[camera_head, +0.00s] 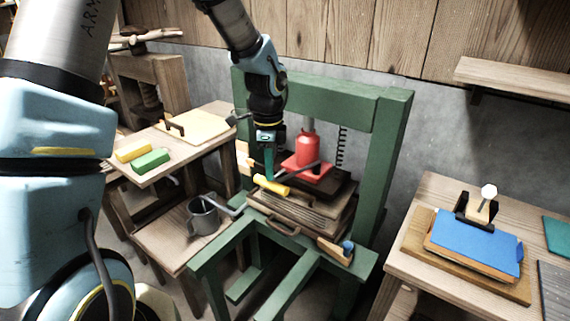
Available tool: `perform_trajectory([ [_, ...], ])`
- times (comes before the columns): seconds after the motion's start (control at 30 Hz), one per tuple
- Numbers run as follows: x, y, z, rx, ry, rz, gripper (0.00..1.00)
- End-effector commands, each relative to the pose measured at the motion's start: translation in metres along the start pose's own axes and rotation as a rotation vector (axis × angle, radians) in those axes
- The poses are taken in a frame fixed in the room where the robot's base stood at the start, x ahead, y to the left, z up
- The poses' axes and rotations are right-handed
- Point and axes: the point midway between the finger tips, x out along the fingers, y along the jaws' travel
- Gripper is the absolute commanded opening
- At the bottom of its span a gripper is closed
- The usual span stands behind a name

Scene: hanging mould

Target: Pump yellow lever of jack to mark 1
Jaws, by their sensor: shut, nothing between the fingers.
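The red jack (308,150) stands inside the green press frame (392,135), on top of a stack of dark and wooden boards. Its lever is a thin dark rod that slopes down toward the front left and ends in a yellow grip (271,185). My gripper (269,174) points down, with its shut fingertips just above the yellow grip. Nothing shows between the fingers. I cannot tell whether the fingertips touch the grip. No mark or number is readable on the jack or frame.
A grey metal mug (203,216) stands on the low shelf at left. Yellow (133,151) and green (151,161) blocks lie on the wooden table behind it. At right, a table holds a blue-topped board (476,243). The green frame's posts and top beam surround the jack.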

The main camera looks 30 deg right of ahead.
Motion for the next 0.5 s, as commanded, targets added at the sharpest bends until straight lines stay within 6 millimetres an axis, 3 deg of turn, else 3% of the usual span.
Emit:
perform_trajectory([
  [0.23,0.0,0.0,0.0,0.0,0.0,0.0,0.0],
  [0.5,-0.028,-0.001,0.001,-0.002,0.0,-0.003,0.0],
])
